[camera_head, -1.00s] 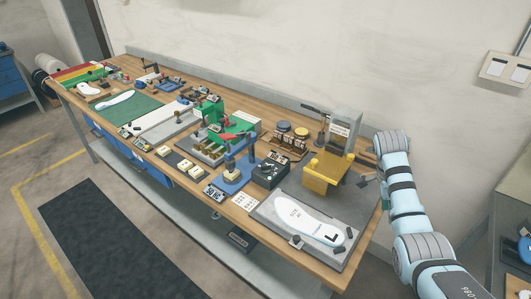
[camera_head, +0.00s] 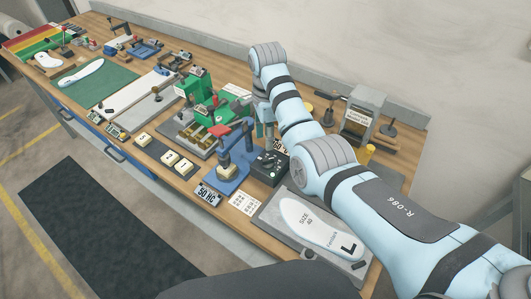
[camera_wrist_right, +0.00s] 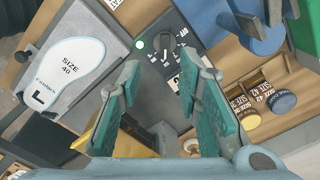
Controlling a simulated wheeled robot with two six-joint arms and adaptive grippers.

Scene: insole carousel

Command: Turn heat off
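The black control box (camera_head: 268,167) stands on the bench beside the blue press. The right wrist view shows its top (camera_wrist_right: 187,22), with a dark rotary knob (camera_wrist_right: 172,45), white markings and a lit green lamp (camera_wrist_right: 140,44). My right gripper (camera_wrist_right: 160,66) is open, its teal-padded fingers spread on either side below the knob. Nothing is between the fingers, and they look apart from the knob. In the head view my right arm hangs over the box and hides part of the gripper. My left gripper is out of view.
The blue press (camera_head: 232,165) is close beside the box. A grey plate (camera_head: 268,218) with a white insole (camera_head: 305,222) lies in front. Labelled round containers (camera_wrist_right: 252,97) stand nearby. A grey stand (camera_head: 362,112) is behind my right arm.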

